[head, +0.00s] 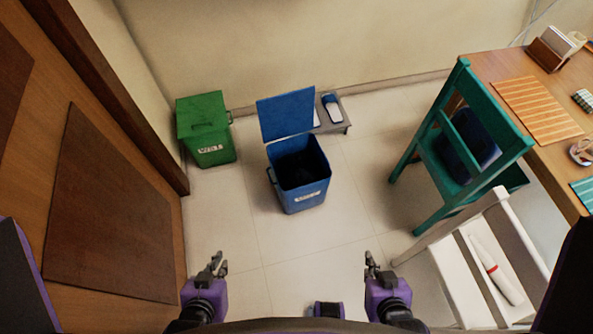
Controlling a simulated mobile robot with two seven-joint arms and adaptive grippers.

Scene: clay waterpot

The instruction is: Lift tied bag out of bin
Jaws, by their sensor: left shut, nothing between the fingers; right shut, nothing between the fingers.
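A blue bin (298,200) stands upright on the tiled floor, ahead of me, near the middle of the head view. Its blue lid (286,114) is raised open toward the wall. The inside is very dark, and I cannot make out a tied bag in it. My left gripper (220,263) is shut and empty, low in the view, nearer to me and left of the bin. My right gripper (370,261) is shut and empty, nearer to me and right of the bin. Neither touches the bin.
A green bin (213,145) with its lid down stands left of the blue one. A low grey stand (345,122) is behind. A teal chair (452,150), white chair (470,285) and wooden table (500,70) crowd the right. A wooden door (110,210) is left. Floor before the bin is clear.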

